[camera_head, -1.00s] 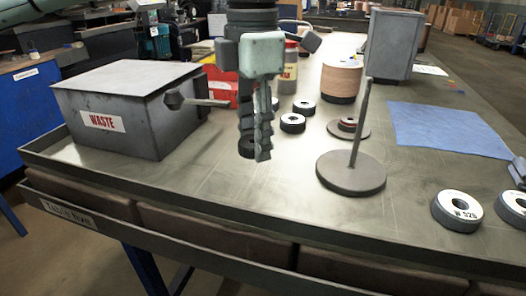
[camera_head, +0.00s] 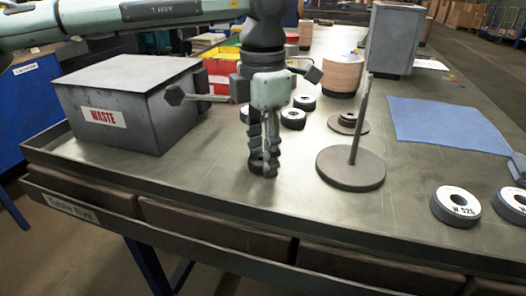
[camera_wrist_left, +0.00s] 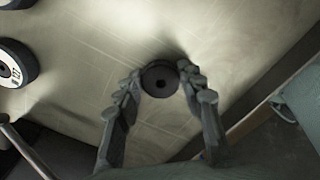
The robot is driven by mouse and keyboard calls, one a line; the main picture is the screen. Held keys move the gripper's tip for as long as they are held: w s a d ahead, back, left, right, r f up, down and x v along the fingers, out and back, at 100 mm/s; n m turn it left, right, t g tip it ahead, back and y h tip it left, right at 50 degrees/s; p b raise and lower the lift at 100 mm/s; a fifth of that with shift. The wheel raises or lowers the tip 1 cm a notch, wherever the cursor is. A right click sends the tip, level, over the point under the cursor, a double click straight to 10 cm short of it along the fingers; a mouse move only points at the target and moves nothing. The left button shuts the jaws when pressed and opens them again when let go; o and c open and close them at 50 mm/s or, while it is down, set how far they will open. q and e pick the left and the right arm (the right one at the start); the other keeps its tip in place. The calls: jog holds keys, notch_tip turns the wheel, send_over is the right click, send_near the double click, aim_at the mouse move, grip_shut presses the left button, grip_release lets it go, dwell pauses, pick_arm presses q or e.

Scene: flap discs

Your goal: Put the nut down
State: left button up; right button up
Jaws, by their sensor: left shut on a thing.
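The nut (camera_head: 256,162) is a small dark round piece with a hole in its middle. It also shows between the fingertips in the left wrist view (camera_wrist_left: 160,80). My left gripper (camera_head: 264,168) is shut on it, with the fingers pointing down. The nut is low, close to the table top (camera_head: 220,205); I cannot tell whether it touches it. In the left wrist view my gripper (camera_wrist_left: 160,86) has a finger on each side of the nut. My right gripper is not in view.
A grey WASTE box (camera_head: 150,110) stands left of the gripper. A round base with an upright rod (camera_head: 350,168) stands to its right. Several flap discs, such as one labelled W 526 (camera_head: 456,206), lie around. A blue cloth (camera_head: 440,125) lies at the right.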

pick_arm(q)
jog(key=o, duration=1.2)
jog(key=shift+o, duration=0.2)
jog(key=shift+r, duration=0.3)
notch_tip(320, 180, up, 12)
jog(key=shift+f, duration=0.15)
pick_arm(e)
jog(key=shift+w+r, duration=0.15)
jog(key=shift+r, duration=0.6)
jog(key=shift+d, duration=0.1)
